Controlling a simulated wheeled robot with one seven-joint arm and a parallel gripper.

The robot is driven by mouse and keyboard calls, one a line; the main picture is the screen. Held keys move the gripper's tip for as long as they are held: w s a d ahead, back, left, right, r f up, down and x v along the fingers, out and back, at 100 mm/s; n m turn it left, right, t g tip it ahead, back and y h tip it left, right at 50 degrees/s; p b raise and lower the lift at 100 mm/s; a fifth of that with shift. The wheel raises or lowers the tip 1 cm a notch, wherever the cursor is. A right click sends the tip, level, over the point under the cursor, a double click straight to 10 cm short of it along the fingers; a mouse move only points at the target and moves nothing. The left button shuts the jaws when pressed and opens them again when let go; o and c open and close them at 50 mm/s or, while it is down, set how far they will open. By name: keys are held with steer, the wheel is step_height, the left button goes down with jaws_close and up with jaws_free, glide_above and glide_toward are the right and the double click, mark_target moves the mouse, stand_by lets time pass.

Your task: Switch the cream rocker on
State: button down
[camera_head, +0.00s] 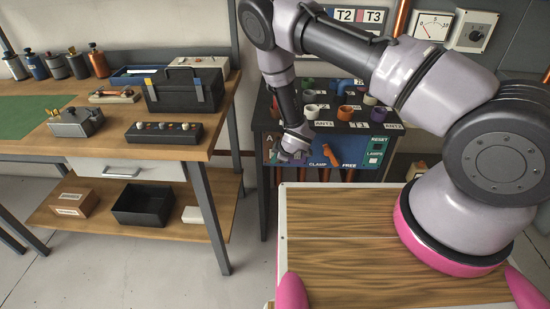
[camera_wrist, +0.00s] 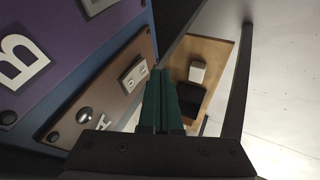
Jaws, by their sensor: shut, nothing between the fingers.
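The cream rocker (camera_wrist: 134,76) shows in the wrist view on a brown plate (camera_wrist: 110,99) marked A. It is a small pale block with dark marks on its face. Which way it is tipped I cannot tell. My gripper (camera_wrist: 161,76) has its dark green fingers together and empty. The fingertips lie just right of the rocker in the picture, and contact cannot be told. In the head view my gripper (camera_head: 291,157) is in front of the left end of the rack's blue front panel (camera_head: 345,158), where the rocker is hidden or too small to make out.
Beside the brown plate is a purple panel (camera_wrist: 45,45) marked B. The front panel also bears an orange handle (camera_head: 331,154) and RESET and LAMPS controls. Cups stand on the rack top (camera_head: 345,124). A wooden workbench (camera_head: 190,145) with a lower shelf stands left, across a floor gap.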

steer(key=shift+w, duration=0.65)
steer(key=shift+w+f, duration=0.15)
steer(key=shift+w, duration=0.05)
steer(key=shift+r, duration=0.85)
steer(key=shift+w, duration=0.1)
